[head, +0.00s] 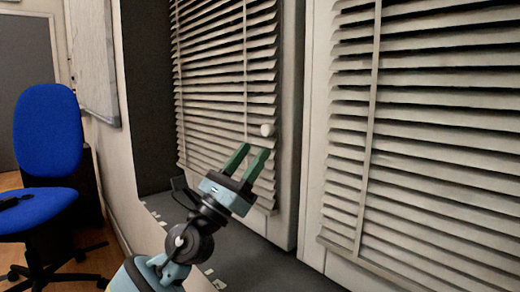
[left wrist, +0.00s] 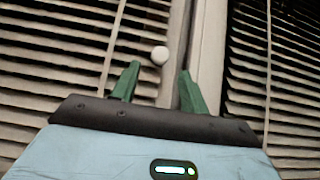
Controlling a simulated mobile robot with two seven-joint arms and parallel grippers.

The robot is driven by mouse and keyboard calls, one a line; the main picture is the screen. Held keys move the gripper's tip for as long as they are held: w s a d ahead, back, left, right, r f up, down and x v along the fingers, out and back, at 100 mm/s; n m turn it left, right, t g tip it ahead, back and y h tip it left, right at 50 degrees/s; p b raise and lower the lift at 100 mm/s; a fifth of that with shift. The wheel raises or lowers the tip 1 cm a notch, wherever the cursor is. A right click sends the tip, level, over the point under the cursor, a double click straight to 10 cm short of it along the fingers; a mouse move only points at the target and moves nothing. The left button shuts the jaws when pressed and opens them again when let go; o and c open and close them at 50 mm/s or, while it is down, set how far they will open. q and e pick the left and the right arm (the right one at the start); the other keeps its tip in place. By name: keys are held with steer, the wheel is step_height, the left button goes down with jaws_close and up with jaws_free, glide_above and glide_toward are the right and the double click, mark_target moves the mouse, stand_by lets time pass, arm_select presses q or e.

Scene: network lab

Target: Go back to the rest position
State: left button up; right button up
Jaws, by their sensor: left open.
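My left gripper (head: 247,160) is raised in front of the window blinds (head: 225,80), with its two green fingers apart and nothing between them. In the left wrist view the open fingers (left wrist: 157,88) point toward the blinds (left wrist: 60,60). A small white round knob (head: 267,130) shows just beyond the fingertips in the head view. The knob (left wrist: 160,55) also shows between and beyond the fingertips in the left wrist view; I cannot tell how far off it is. My right gripper is in neither view.
A dark sill (head: 260,265) runs below the blinds, under my left arm. A second set of blinds (head: 430,130) hangs at the right. A blue office chair (head: 48,135) stands at the left on a wooden floor. A whiteboard (head: 95,60) hangs on the wall behind it.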

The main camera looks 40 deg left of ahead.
arm_select(q)
steer(key=shift+s+f, duration=0.35)
stand_by(0.4)
